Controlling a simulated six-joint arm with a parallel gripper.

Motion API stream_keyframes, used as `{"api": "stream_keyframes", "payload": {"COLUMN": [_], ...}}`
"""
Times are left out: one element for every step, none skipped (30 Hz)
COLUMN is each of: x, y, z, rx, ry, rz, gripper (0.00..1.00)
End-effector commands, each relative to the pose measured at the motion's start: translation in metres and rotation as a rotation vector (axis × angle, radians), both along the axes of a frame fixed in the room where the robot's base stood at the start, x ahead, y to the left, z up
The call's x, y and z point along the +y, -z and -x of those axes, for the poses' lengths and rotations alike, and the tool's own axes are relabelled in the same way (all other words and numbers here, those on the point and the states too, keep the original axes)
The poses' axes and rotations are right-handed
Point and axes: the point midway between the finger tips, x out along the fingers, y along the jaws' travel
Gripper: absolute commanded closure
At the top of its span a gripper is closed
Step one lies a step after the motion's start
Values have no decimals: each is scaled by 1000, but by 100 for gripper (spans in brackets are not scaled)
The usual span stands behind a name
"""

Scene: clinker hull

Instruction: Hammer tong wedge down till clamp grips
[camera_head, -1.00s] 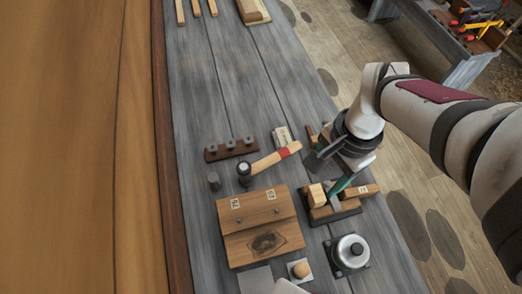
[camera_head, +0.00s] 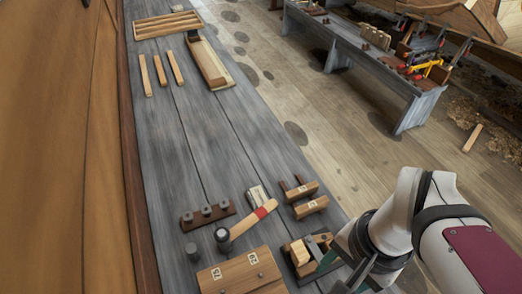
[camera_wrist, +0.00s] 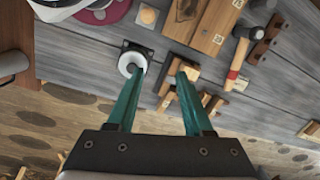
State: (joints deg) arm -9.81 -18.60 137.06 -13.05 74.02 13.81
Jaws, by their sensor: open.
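A wooden-handled hammer (camera_head: 246,226) with a dark head and red band lies on the grey bench; it also shows in the wrist view (camera_wrist: 238,54). To its lower right, a dark-based fixture holds a pale wooden block (camera_head: 299,253) and other wooden pieces. I take this for the tong and wedge, but cannot tell which piece is the wedge. My gripper (camera_wrist: 162,74) has two teal fingers, apart and with nothing between them. It is above the bench; its right finger partly covers the fixture's pieces (camera_wrist: 191,69) in the wrist view. In the head view my arm covers the fixture's right side.
A wooden box marked 75 and 72 (camera_head: 238,274) stands left of the fixture. A round metal dome (camera_wrist: 133,63) shows in the wrist view. The bench's middle is clear.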

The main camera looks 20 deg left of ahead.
Motion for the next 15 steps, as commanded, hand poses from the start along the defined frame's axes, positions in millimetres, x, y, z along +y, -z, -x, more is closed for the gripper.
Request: {"api": "stream_keyframes", "payload": {"x": [27,47,78,101,124,152,171,187,205,215,223,230,233,235,236], "y": [6,12,24,34,44,59,69,78,88,95,100,105,108,110,113], "z": [-29,-47,-66,-77,-85,-92,-95,-95,-95,-95,-94,-93,-93,-93,-92], "rx": [15,14,11,6,-1,-9,-17,-21,-26,-32,-34,-37,-38,-39,-40], "ry": [-20,-19,-19,-18,-15,-13,-11,-8,-5,-4,0,2,3,4,5], "rz": [27,44,64,77,87,97,102,106,110,111,111,113,113,112,114], "gripper": [49,49,49,49,49,49,49,49,49,49,49,49,49,49,49]}}
